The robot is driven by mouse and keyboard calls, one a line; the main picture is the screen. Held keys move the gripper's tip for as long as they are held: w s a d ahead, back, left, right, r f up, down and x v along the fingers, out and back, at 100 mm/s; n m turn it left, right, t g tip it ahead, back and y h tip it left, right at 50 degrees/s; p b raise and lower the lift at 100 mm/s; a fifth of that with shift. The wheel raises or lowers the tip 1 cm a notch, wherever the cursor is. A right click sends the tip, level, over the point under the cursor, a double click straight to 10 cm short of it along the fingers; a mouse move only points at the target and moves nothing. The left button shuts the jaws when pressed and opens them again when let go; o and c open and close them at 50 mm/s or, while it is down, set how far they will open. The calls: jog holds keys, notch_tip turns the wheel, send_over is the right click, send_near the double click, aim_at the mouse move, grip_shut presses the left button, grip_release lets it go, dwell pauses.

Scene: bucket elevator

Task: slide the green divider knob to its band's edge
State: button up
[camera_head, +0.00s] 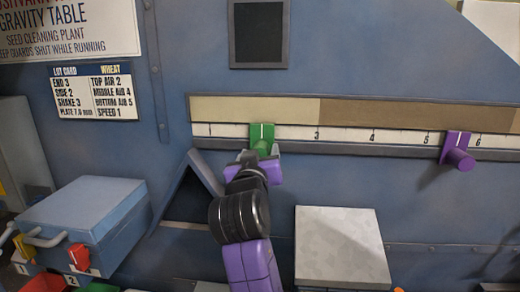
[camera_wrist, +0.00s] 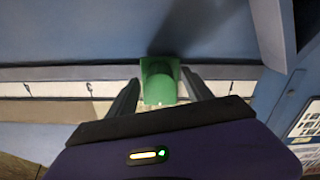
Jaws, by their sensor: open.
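The green divider knob (camera_head: 262,133) sits on the numbered rail (camera_head: 345,134), covering the 2 mark. Above the rail, a band strip has a pale tan part (camera_head: 255,108) and a darker brown part (camera_head: 415,114), meeting near the 3 mark. The green knob is left of that meeting line, under the pale part. My gripper (camera_head: 263,160) is at the green knob. In the wrist view my gripper (camera_wrist: 161,84) is open, with one finger on each side of the green knob (camera_wrist: 159,82). I cannot tell whether either finger touches it.
A purple divider knob (camera_head: 457,150) sits on the same rail between 5 and 6. A pale-topped box (camera_head: 342,247) stands below right of my gripper. A blue-grey box (camera_head: 85,215) is at lower left. The rail between the two knobs is clear.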

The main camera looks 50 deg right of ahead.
jog(key=shift+w+d, duration=0.3)
jog(key=shift+d, duration=0.05)
grip_shut()
